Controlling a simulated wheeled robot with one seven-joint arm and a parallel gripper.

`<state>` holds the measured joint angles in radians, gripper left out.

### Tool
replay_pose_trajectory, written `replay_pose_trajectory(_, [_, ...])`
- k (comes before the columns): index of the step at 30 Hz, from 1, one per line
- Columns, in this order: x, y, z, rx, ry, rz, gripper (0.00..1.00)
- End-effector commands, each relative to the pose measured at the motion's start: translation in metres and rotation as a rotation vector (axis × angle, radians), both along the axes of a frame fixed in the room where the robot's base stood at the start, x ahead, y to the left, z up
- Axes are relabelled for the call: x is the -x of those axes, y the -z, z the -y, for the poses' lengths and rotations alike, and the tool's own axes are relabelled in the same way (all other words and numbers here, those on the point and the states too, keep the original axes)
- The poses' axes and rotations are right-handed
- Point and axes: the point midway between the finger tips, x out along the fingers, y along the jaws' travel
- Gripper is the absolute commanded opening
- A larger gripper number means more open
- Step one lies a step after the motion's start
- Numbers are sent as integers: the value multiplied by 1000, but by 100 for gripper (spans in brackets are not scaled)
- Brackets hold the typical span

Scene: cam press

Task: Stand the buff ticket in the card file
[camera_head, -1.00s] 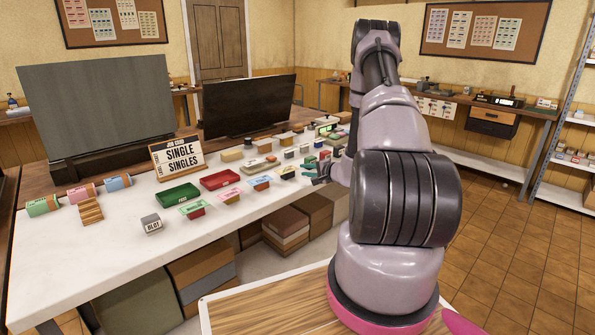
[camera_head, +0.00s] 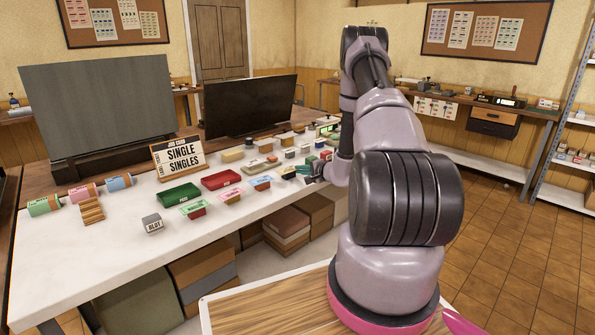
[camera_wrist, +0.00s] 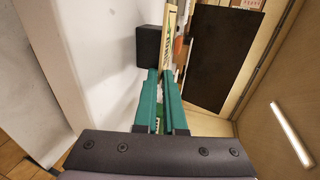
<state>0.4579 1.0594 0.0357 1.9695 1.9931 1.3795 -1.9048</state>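The buff ticket (camera_head: 288,171) is among the small stands along the front of the white table, just left of my gripper (camera_head: 304,173). In the wrist view the ticket (camera_wrist: 170,38) is a thin, steeply foreshortened buff strip with dark lettering, beside a black block (camera_wrist: 148,46). My gripper's green fingers (camera_wrist: 160,72) are close together, and the strip runs out from their tips; they look shut on its near end. The exact contact is hidden. I cannot tell whether the ticket still touches the block.
Pink (camera_head: 231,196), blue (camera_head: 261,182) and green (camera_head: 194,209) tickets sit on stands to the left. A green tray (camera_head: 178,194) and a red tray (camera_head: 221,180) lie behind them. Several small blocks crowd the table beyond my gripper.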

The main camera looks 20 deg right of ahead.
Motion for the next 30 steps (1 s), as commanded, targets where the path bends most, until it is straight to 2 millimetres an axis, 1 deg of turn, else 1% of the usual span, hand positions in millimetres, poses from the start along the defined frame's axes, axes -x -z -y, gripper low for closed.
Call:
replay_pose_trajectory(4, [0,0,0,0,0,-1,0])
replay_pose_trajectory(6, [0,-3,0,1,0,0,0])
replay_pose_trajectory(8, [-1,-12,0,2,-1,2,0])
replay_pose_trajectory(12, [-1,-38,0,3,-1,3,0])
replay_pose_trajectory(16, [0,-55,0,2,-2,0,0])
replay_pose_trajectory(19, [0,-60,0,1,-1,0,0])
replay_pose_trajectory(26, [0,-60,0,0,-1,-1,0])
replay_pose_trajectory(29, [1,-68,-6,1,-3,1,0])
replay_pose_trajectory(30, [2,-76,-12,2,-4,3,0])
